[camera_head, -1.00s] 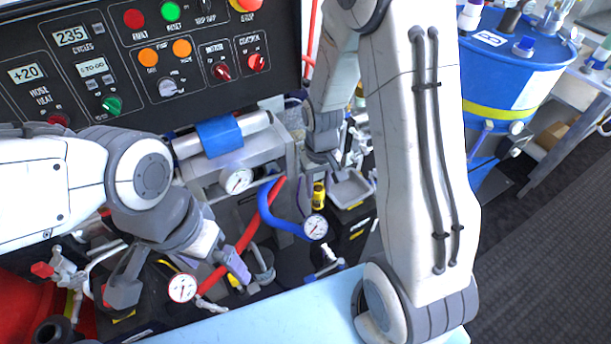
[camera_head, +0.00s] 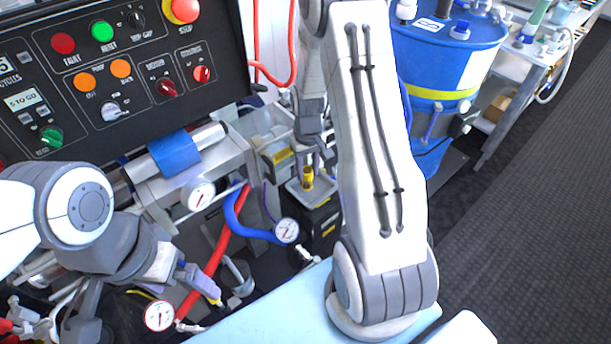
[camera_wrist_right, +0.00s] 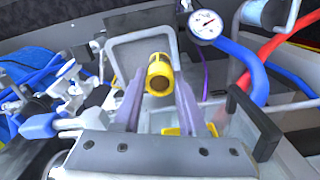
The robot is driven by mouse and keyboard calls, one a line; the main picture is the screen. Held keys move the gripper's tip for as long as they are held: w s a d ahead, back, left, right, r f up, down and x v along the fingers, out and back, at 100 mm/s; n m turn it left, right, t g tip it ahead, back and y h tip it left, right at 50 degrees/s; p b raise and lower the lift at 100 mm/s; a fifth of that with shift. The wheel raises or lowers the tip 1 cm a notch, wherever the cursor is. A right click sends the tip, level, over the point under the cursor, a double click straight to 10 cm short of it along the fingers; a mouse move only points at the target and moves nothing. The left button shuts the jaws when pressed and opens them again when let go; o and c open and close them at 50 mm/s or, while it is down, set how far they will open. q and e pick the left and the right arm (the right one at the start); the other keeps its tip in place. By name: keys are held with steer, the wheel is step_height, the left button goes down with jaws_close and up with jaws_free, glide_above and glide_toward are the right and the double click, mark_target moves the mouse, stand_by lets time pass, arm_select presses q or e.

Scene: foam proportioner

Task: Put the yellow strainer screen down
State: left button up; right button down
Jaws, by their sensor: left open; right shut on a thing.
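The yellow strainer screen (camera_head: 307,178) is a small yellow cylinder in the head view. In the right wrist view the strainer screen (camera_wrist_right: 159,75) sits between the fingertips, its dark open end towards the camera. My right gripper (camera_head: 308,165) is shut on it. A small grey tray (camera_head: 323,197) lies under and around the strainer in the head view, and the tray's rim (camera_wrist_right: 140,40) shows behind it in the wrist view. I cannot tell whether the strainer touches the tray. My left gripper (camera_head: 145,298) is open and empty at the lower left.
Blue and red hoses with a gauge (camera_head: 286,230) run left of the tray. The control panel (camera_head: 100,70) stands at upper left and a blue drum (camera_head: 450,60) at upper right. A light blue surface (camera_head: 270,310) lies in front.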

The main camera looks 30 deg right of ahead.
mark_target(305, 178)
steer(key=shift+w+f, duration=0.45)
steer(key=shift+w, duration=0.25)
steer(key=shift+f, duration=1.95)
steer(key=shift+f, duration=0.15)
steer(key=shift+c, duration=2.3)
jaws_free()
step_height(305, 178, up, 12)
steer(key=shift+r, duration=0.15)
